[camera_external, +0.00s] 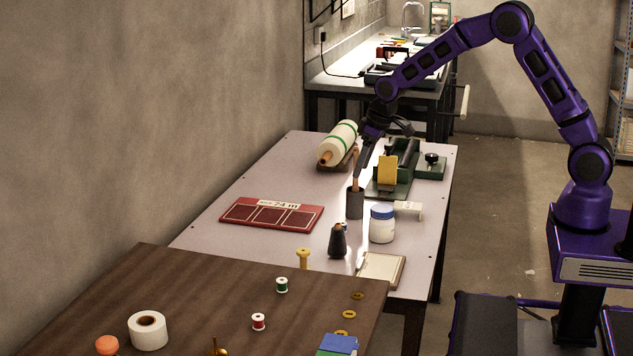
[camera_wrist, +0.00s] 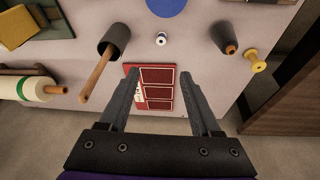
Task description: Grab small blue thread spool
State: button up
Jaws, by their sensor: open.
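The small blue thread spool (camera_wrist: 161,39) appears in the wrist view as a small white-rimmed spool with a dark bluish middle, on the pale table between the dark cup and the dark cone. In the external view only a small bit of what looks like it (camera_external: 344,226) shows behind the dark cone. My gripper (camera_external: 385,148) is open and empty above the table, near the cup and the green device. In the wrist view its fingertips (camera_wrist: 159,74) are apart, and the spool lies beyond them, roughly in line with the gap. No contact shows.
The dark cup (camera_external: 355,204) with an upright wooden handle, the blue-lidded jar (camera_external: 382,226) and the dark cone (camera_external: 338,244) stand around the spool. A red panel (camera_external: 241,209) lies left of them. Bare table shows between the panel and cup. Green and red spools stand on the wooden table (camera_external: 205,300).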

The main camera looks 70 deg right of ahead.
jog(key=f, duration=0.1)
send_over(345, 223)
jog(key=s, duration=0.2)
jog(key=shift+m+y, duration=0.3)
jog(key=f, duration=0.7)
jog(key=f+b, duration=0.1)
jog(key=f, duration=0.2)
jog(key=shift+a+f, duration=0.4)
jog(key=shift+x, duration=3.15)
jog(key=shift+w+d+r, duration=0.1)
jog(key=shift+d, duration=0.1)
grip_shut()
